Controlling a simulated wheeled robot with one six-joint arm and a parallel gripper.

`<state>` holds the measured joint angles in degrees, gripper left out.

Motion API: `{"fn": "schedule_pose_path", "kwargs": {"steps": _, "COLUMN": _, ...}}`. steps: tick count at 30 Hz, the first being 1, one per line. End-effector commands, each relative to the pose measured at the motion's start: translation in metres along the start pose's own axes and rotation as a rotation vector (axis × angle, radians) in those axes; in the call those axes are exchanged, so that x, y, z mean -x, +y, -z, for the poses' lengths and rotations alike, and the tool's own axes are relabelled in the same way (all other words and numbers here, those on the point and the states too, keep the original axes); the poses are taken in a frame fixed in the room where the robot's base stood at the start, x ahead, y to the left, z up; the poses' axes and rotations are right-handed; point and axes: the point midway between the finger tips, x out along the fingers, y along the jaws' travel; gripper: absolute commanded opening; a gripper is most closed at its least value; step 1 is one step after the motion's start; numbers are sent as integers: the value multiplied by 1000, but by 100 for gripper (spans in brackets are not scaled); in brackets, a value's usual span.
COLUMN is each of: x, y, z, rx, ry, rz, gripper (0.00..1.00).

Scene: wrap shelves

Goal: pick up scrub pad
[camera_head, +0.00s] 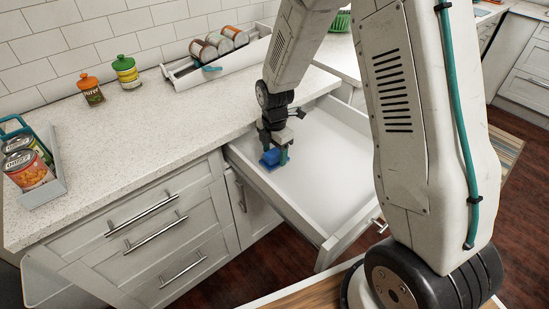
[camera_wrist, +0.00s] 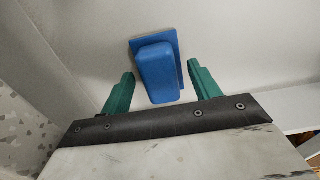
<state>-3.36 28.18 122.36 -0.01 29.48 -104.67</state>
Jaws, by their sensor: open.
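The blue scrub pad (camera_head: 270,158) lies in the open white drawer, near the drawer's left wall. In the wrist view the scrub pad (camera_wrist: 158,72) shows a flat blue base with a raised blue block on it. My gripper (camera_head: 277,154) is down inside the drawer at the pad. In the wrist view my gripper (camera_wrist: 162,90) has its two green fingers apart, one on each side of the pad's near end, with a gap visible on both sides. The pad's contact with the drawer floor is partly hidden by the gripper in the head view.
The open drawer (camera_head: 335,150) is otherwise empty where visible, and its walls stand close around my gripper. The speckled counter (camera_head: 150,140) holds two jars (camera_head: 125,70), a rack of cans (camera_head: 215,65) and a caddy with cans (camera_head: 50,185). Closed drawers are below.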

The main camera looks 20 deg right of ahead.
Motion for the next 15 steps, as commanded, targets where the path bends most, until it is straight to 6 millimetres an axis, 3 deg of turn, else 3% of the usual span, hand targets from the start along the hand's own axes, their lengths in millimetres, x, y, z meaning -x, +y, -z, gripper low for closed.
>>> {"fn": "schedule_pose_path", "kwargs": {"steps": 8, "x": -4, "y": 0, "z": 0, "rx": 0, "ry": 0, "rz": -1, "gripper": 62}}
{"fn": "schedule_pose_path", "kwargs": {"steps": 13, "x": -4, "y": 0, "z": 0, "rx": -1, "ry": 0, "rz": 0, "gripper": 17}}
{"fn": "schedule_pose_path", "kwargs": {"steps": 15, "x": -4, "y": 0, "z": 0, "rx": -1, "ry": 0, "rz": 0, "gripper": 13}}
